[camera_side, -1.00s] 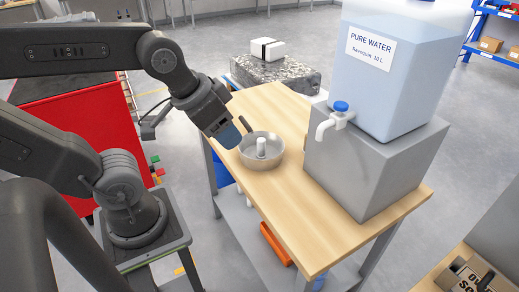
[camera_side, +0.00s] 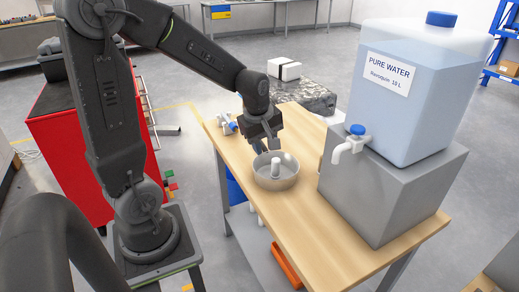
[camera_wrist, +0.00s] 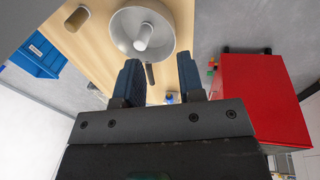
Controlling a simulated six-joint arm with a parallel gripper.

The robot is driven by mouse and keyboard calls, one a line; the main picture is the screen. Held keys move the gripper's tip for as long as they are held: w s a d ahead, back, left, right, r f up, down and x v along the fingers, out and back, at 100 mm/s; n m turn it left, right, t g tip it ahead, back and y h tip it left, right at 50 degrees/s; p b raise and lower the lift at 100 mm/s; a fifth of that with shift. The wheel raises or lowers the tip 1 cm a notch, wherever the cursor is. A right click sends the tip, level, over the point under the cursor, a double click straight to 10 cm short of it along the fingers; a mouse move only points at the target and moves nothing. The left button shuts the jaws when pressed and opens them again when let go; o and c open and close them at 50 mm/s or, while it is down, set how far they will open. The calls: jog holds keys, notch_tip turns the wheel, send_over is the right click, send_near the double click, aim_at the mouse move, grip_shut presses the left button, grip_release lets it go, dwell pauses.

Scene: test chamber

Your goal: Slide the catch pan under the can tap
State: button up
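The catch pan (camera_side: 290,180) is a round grey metal pan with an upright pale post in its middle. It stands on the wooden table, to the left of the can tap (camera_side: 345,150), a white spout with a blue knob, and apart from it. My gripper (camera_side: 268,148) is just above the pan's far rim in the side view. In the wrist view my gripper (camera_wrist: 158,65) is open, with a clear gap between its fingers. The pan (camera_wrist: 122,35) lies beyond the fingertips there, and its dark handle (camera_wrist: 150,74) shows between the fingers. Contact cannot be told.
The water can (camera_side: 415,95) stands on a grey block (camera_side: 385,195) at the table's right. A small white and blue item (camera_side: 226,124) lies near the table's far left corner. The wooden tabletop (camera_side: 305,225) in front of the tap is clear.

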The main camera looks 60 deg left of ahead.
aim_at(263, 180)
jog(key=w+a+f+n+g, duration=0.1)
jog(key=a+f+n, duration=0.4)
jog(key=n, duration=0.1)
jog(key=shift+f, duration=0.35)
jog(key=shift+w, duration=0.1)
jog(key=f, duration=0.4)
jog(key=w+f, duration=0.1)
jog(key=f, duration=0.4)
jog(key=a+f, duration=0.1)
jog(key=f, duration=0.3)
jog(key=shift+w+f, duration=0.35)
jog(key=shift+c, duration=0.4)
grip_shut()
